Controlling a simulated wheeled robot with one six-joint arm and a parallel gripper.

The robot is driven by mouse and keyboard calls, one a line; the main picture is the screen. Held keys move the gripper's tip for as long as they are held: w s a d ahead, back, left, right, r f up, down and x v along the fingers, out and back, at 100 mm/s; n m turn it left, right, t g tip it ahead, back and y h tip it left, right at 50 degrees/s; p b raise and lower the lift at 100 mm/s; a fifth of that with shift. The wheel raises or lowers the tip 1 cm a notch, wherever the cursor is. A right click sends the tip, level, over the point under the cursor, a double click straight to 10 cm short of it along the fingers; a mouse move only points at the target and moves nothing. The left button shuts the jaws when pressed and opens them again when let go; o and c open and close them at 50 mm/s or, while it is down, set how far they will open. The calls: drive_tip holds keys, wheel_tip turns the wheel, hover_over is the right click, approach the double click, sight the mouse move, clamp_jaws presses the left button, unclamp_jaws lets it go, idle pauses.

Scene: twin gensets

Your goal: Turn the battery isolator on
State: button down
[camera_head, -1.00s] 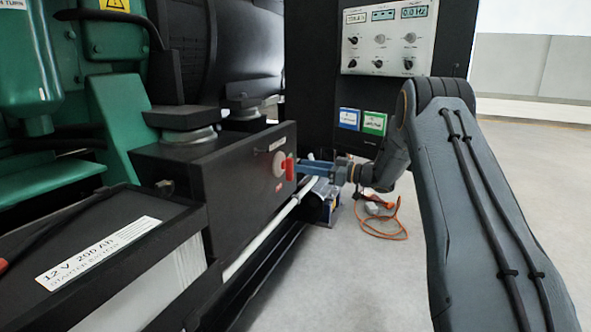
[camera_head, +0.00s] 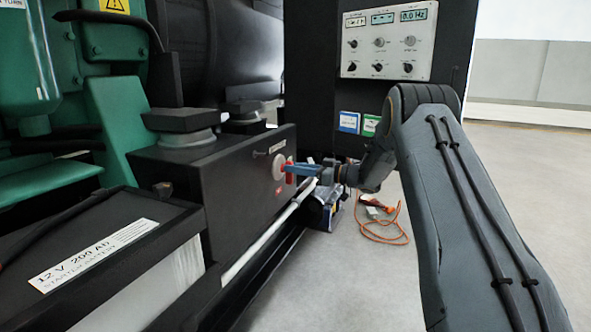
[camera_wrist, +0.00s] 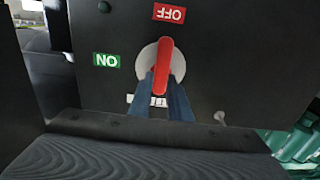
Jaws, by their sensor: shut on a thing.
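The battery isolator is a red handle (camera_wrist: 162,66) on a pale round disc (camera_wrist: 149,62), set in a dark panel. The wrist view shows the labels upside down: a red OFF label (camera_wrist: 169,13) at the top and a green ON label (camera_wrist: 106,60) to the left. The handle stands nearly upright in that view, one end toward OFF. My gripper (camera_wrist: 162,88) is shut on the handle, one blue finger on each side. In the head view the handle (camera_head: 290,172) is partly hidden by my gripper (camera_head: 296,168).
The starter battery (camera_head: 95,255) sits at the lower left, beside the green engine (camera_head: 115,130). A control panel (camera_head: 388,42) stands behind my arm. An orange cable (camera_head: 385,240) lies on the floor. Open floor (camera_head: 530,200) lies to the right.

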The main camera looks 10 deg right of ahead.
drive_tip(key=shift+n, duration=0.3)
drive_tip(key=n+p, duration=0.1)
drive_tip(key=n, duration=0.4)
drive_tip(key=n+p, duration=0.1)
drive_tip(key=n, duration=0.5)
drive_tip(key=f+n+p, duration=0.1)
drive_tip(key=n, duration=0.5)
drive_tip(key=shift+s+a, duration=0.35)
drive_tip(key=shift+s, duration=0.05)
drive_tip(key=shift+n, duration=0.3)
drive_tip(key=shift+f, duration=0.1)
drive_tip(key=c, duration=1.6)
unclamp_jaws()
drive_tip(key=shift+c, duration=0.2)
